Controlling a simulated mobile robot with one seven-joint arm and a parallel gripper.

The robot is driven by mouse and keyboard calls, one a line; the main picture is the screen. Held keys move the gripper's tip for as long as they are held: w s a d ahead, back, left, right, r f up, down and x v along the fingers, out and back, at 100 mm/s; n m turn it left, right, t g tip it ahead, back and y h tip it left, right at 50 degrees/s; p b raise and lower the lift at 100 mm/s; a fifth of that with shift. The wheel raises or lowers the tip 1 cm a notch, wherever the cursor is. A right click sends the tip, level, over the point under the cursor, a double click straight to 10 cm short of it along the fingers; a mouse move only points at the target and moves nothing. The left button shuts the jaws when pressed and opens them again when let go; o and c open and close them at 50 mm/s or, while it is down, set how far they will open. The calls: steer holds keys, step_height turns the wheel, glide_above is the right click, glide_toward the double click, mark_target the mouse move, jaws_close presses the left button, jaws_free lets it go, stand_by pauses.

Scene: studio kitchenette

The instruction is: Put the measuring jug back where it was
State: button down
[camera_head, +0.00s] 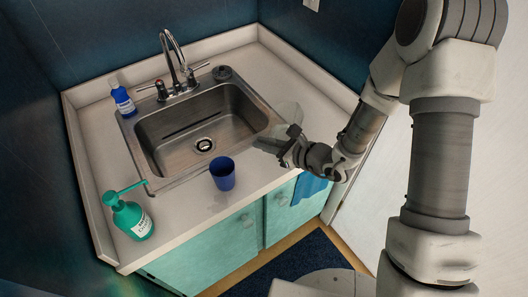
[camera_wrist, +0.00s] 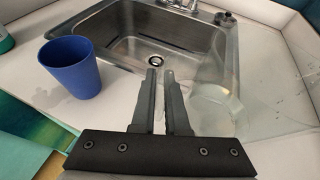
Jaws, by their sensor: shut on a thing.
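The measuring jug (camera_head: 287,114) is clear and hard to make out. It shows as a faint see-through shape at the right rim of the sink in the head view, and right of the fingers in the wrist view (camera_wrist: 214,98). My gripper (camera_head: 280,146) is at the counter's front right, beside the jug. Its two dark fingers (camera_wrist: 161,78) are close together, shut on a part of the jug, probably the handle. The exact grip is hard to see through the clear material. I cannot tell whether the jug touches the counter.
The steel sink (camera_head: 160,150) has a faucet (camera_head: 174,65) behind it. A blue cup (camera_head: 223,174) stands at its front edge, left of my gripper. A green pump bottle (camera_head: 131,217) and a blue bottle (camera_head: 123,101) stand left. The right counter (camera_head: 318,103) has free room.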

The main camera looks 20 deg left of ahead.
steer(key=shift+f, duration=1.9)
steer(key=shift+b, duration=0.3)
steer(key=shift+f, duration=0.2)
steer(key=c, duration=0.9)
jaws_free()
steer(key=shift+r, duration=0.15)
